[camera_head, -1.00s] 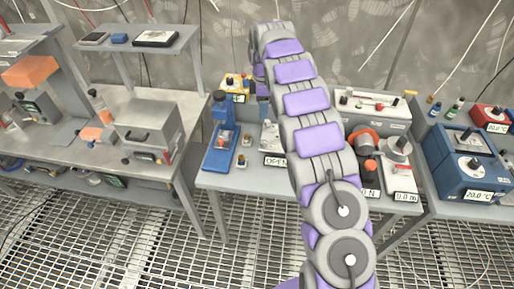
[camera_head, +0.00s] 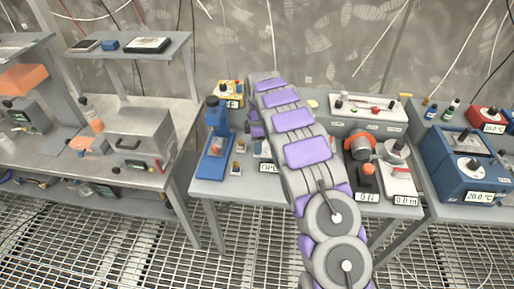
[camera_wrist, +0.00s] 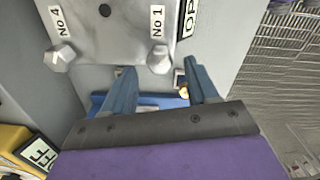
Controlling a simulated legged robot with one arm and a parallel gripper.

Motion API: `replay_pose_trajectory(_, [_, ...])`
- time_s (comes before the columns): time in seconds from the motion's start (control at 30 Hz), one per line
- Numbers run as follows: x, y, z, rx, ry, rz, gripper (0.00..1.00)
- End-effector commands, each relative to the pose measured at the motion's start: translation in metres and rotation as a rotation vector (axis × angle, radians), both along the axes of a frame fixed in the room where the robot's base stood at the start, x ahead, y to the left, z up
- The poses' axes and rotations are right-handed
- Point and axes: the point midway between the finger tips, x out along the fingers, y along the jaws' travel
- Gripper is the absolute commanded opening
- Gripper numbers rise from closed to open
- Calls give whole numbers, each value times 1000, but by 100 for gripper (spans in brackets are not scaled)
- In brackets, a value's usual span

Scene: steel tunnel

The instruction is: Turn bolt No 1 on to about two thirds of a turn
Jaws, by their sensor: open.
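In the wrist view, bolt No 1 (camera_wrist: 160,61) is a pale metal hex head under its "No 1" label on a grey plate (camera_wrist: 112,30). Bolt No 4 (camera_wrist: 61,57) is on the same plate to the left. My gripper (camera_wrist: 158,68) is open, with one blue finger to the left of bolt No 1 and the other to its right. The bolt head shows between the fingertips, and I see no clear contact. How deep the tips reach cannot be told. In the head view, my arm hides the bolts and most of the plate.
A blue press-like stand (camera_head: 215,135) is left of my arm on the bench. A yellow box (camera_head: 230,92) is behind it. A red-and-black button box (camera_head: 366,178) is at the right. A blue bath (camera_head: 463,165) stands further right.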

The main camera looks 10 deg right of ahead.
Motion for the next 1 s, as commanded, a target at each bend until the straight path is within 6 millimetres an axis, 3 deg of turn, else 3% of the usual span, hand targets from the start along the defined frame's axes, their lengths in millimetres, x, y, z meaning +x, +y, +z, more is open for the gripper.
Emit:
replay_pose_trajectory(0.2, [0, 0, -18, 0, -1, -1, 58])
replay_pose_trajectory(0.5, [0, 0, -19, 0, -2, -1, 58])
replay_pose_trajectory(1.0, [1, 0, -19, 0, -2, -1, 12])
